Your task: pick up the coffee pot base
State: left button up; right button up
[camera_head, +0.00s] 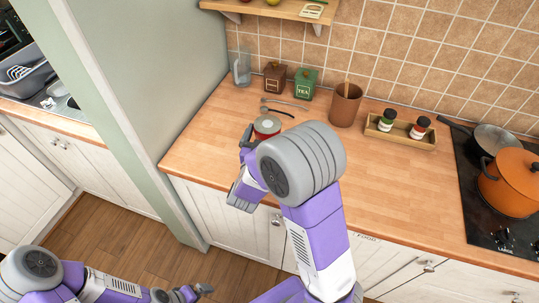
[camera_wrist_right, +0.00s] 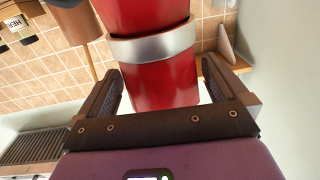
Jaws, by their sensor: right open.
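In the right wrist view the red body with a silver band (camera_wrist_right: 155,85) fills the space between the fingers of my right gripper (camera_wrist_right: 163,70). That gripper is open, with one finger on each side of the red body; a gap shows at the right finger, and contact on the left cannot be told. My left gripper (camera_head: 190,293) is low at the bottom edge, away from the counter; its jaw state is unclear.
Spoons (camera_head: 279,107) lie behind the red base. A brown canister (camera_head: 275,77), a green tea tin (camera_head: 305,83) and a glass jug (camera_head: 240,68) stand near the wall. A brown pot (camera_head: 345,104) and a spice tray (camera_head: 400,132) are to the right. The front right counter is clear.

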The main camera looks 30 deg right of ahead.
jog(key=shift+w+d, duration=0.5)
jog(key=c, duration=1.6)
